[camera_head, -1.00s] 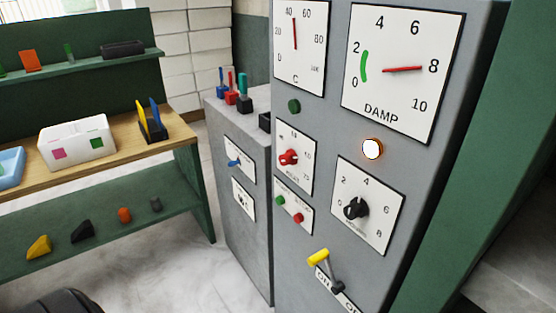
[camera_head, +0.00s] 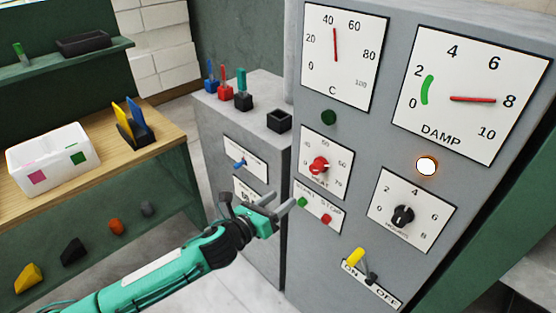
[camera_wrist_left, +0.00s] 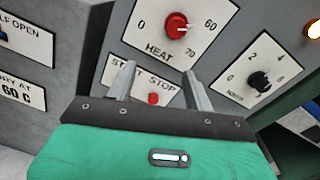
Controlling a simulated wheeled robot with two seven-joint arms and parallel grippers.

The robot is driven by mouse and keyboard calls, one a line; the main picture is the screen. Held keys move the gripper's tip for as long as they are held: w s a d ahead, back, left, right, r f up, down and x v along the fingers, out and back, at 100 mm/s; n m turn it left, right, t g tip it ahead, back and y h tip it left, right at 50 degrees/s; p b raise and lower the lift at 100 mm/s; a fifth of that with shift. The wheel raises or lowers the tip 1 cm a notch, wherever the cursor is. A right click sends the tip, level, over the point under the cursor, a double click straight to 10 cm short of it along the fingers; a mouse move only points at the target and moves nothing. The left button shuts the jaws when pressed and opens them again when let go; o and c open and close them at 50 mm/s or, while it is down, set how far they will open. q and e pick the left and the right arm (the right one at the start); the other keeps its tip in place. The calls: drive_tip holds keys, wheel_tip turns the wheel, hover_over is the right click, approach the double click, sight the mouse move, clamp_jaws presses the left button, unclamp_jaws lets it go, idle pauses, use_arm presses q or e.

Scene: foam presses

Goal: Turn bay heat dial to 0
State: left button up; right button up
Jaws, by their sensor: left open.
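The heat dial is a red knob (camera_head: 319,165) on a white scale plate on the grey cabinet front. In the left wrist view the red knob (camera_wrist_left: 176,25) sits above the word HEAT, with 0, 60 and 70 readable around it. Its exact setting is too small to tell. My left gripper (camera_head: 258,204) is open and empty, below and left of the dial in the head view. In the wrist view its two fingers (camera_wrist_left: 160,85) are apart, in front of the start/stop plate and below the red knob, which they do not hold. My right gripper is not in view.
The start/stop plate (camera_head: 319,211) is close to the left fingers. A black knob (camera_head: 402,216) and a yellow-handled switch (camera_head: 356,257) are farther right. A damp gauge (camera_head: 470,94) and lit lamp (camera_head: 427,166) are above. A wooden bench (camera_head: 168,152) stands left.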

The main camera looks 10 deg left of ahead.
sight(313, 170)
use_arm(q)
drive_tip(key=shift+m+h, duration=0.4)
drive_tip(key=shift+m, duration=0.5)
drive_tip(key=w+d+r+p, duration=0.1)
drive_tip(key=w+d, duration=0.1)
drive_tip(key=w, duration=0.1)
drive_tip(key=w+d+r+p, duration=0.1)
drive_tip(key=w+d+p, duration=0.1)
drive_tip(key=w+d, duration=0.1)
drive_tip(key=w+d+r+p, duration=0.1)
drive_tip(key=w+d, duration=0.1)
drive_tip(key=w, duration=0.1)
drive_tip(key=shift+d+r, duration=0.25)
drive_tip(key=shift+w+d+p, duration=0.25)
drive_tip(key=shift+w+p, duration=0.05)
drive_tip(key=shift+w, duration=0.15)
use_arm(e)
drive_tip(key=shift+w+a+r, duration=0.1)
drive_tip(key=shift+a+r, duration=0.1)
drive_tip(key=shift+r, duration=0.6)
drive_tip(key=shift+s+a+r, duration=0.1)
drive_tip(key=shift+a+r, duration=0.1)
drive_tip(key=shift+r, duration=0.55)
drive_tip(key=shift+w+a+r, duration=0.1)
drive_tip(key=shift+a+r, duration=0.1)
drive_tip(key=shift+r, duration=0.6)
use_arm(q)
drive_tip(key=c, duration=1)
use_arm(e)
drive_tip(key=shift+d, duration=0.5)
